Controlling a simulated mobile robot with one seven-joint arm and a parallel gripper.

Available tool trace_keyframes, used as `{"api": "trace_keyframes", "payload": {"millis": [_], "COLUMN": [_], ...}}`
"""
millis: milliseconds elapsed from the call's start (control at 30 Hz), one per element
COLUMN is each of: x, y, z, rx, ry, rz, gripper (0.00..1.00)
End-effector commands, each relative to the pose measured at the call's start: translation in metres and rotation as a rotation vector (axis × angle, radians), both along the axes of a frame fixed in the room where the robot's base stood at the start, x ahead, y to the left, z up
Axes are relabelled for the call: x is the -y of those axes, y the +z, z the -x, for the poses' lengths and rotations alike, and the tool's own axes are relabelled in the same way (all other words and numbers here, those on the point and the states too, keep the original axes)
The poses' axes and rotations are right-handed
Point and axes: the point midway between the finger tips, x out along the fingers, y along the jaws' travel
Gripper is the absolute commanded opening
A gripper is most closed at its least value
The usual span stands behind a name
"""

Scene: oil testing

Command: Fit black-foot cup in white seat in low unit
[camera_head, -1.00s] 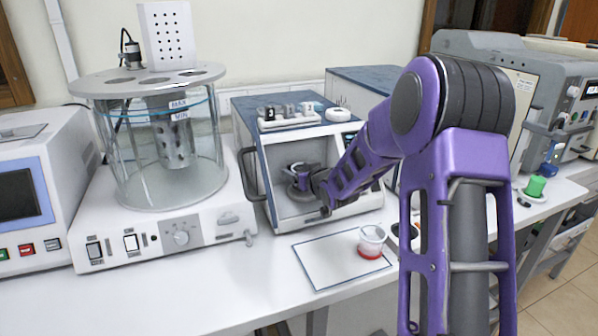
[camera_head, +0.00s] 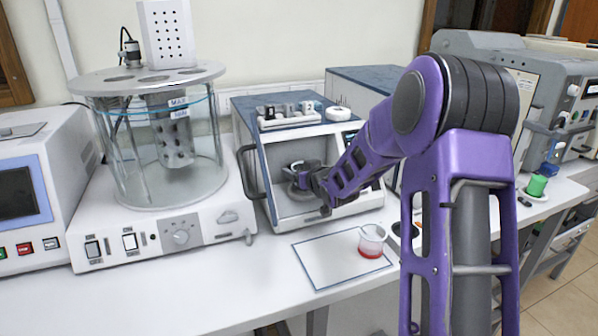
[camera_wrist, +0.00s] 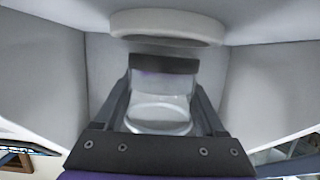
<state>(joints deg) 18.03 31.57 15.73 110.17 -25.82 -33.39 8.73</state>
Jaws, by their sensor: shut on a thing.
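The low unit (camera_head: 346,207) is a white box with a blue top and an open front chamber. My gripper (camera_head: 303,180) reaches into this chamber from the right. In the wrist view my gripper (camera_wrist: 162,112) is shut on the clear cup (camera_wrist: 160,105), with one finger on each side. The cup's black foot (camera_wrist: 165,65) points to the top of that picture. The white seat (camera_wrist: 165,24) is a thick round ring just beyond the foot. A narrow gap shows between foot and seat in this view, so they look apart. In the head view my gripper largely hides the cup and seat.
The chamber walls (camera_wrist: 255,90) are close on both sides of my gripper. A cup of red liquid (camera_head: 371,241) stands on a white mat (camera_head: 325,265) in front. A glass bath (camera_head: 165,150) stands left of the unit. A rack (camera_head: 290,121) sits on its top.

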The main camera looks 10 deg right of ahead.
Motion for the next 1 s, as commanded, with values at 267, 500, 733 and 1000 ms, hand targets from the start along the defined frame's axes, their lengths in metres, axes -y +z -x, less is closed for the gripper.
{"api": "trace_keyframes", "payload": {"millis": [267, 500, 733, 1000], "x": [0.000, 0.000, 0.000, 0.000], "y": [0.000, -0.006, -0.014, -0.014], "z": [0.000, 0.000, 0.000, 0.000], "rx": [0.001, 0.001, 0.001, 0.001], "ry": [0.000, 0.000, 0.000, 0.000], "rz": [0.000, 0.000, 0.000, 0.000], "gripper": [0.11, 0.11, 0.11, 0.11]}}
